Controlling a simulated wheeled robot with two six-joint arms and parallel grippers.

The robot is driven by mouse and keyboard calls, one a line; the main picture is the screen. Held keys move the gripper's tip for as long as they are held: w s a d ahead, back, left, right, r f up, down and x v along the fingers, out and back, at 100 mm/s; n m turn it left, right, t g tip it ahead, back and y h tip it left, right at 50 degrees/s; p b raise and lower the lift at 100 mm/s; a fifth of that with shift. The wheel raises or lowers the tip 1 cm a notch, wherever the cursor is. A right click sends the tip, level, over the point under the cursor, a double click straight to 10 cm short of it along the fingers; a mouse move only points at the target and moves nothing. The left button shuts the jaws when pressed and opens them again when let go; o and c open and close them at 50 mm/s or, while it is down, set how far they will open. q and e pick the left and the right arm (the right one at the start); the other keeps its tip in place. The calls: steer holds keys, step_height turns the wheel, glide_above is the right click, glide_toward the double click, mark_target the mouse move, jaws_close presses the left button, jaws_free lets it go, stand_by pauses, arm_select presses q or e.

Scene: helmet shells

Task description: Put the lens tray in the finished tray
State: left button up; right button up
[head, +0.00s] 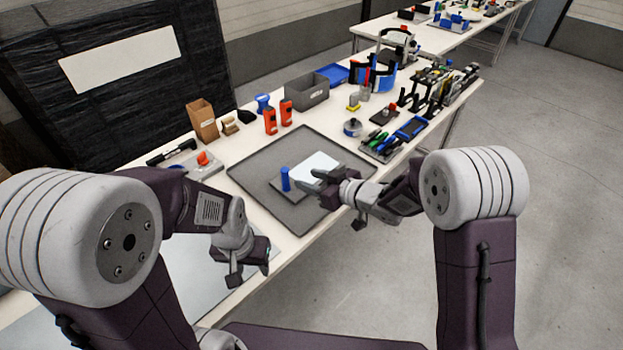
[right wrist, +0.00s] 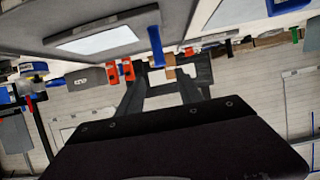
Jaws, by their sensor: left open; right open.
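A dark grey plate with an upright blue post (head: 285,179) and a white panel (head: 314,166) lies on a large dark grey mat or tray (head: 262,157); the plate looks like the lens tray. My right gripper (head: 325,189) is open and empty at the plate's right side, hiding part of it. In the right wrist view the scene is upside down, with the blue post (right wrist: 156,47) and white panel (right wrist: 95,41) beyond the open fingers (right wrist: 160,88). My left gripper (head: 236,275) is open and empty near the table's front edge. I cannot tell which container is the finished tray.
A grey bin (head: 306,92) and a blue tray (head: 333,74) stand at the back. Orange tools (head: 278,116) and a brown box (head: 202,120) stand behind the mat. Several tools and racks (head: 432,92) crowd the right end. The mat's left part is clear.

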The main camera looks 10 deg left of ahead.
arm_select(q)
steer(key=shift+w, duration=0.1)
arm_select(e)
steer(key=s+d+f+m+h, duration=0.2)
steer(key=d+m+h, duration=0.15)
steer(key=d, duration=0.55)
steer(key=s+d+f+m+h, duration=0.25)
steer(key=d+h, duration=0.25)
steer(key=d, duration=0.4)
arm_select(q)
steer(key=shift+s, duration=0.2)
steer(key=shift+w, duration=0.15)
arm_select(e)
steer(key=s+d+f+m+g+h, duration=0.1)
steer(key=s+d+m+g, duration=0.2)
steer(key=s, duration=0.6)
steer(key=s+d+f+m+g+h, duration=0.1)
steer(key=s+d+f+m+g, duration=0.2)
steer(key=s, duration=0.6)
arm_select(q)
step_height(320, 180, up, 6)
steer(key=p, duration=0.5)
steer(key=shift+f+p, duration=0.2)
steer(key=shift+p, duration=0.15)
arm_select(e)
step_height(320, 180, up, 7)
steer(key=n+g, duration=0.1)
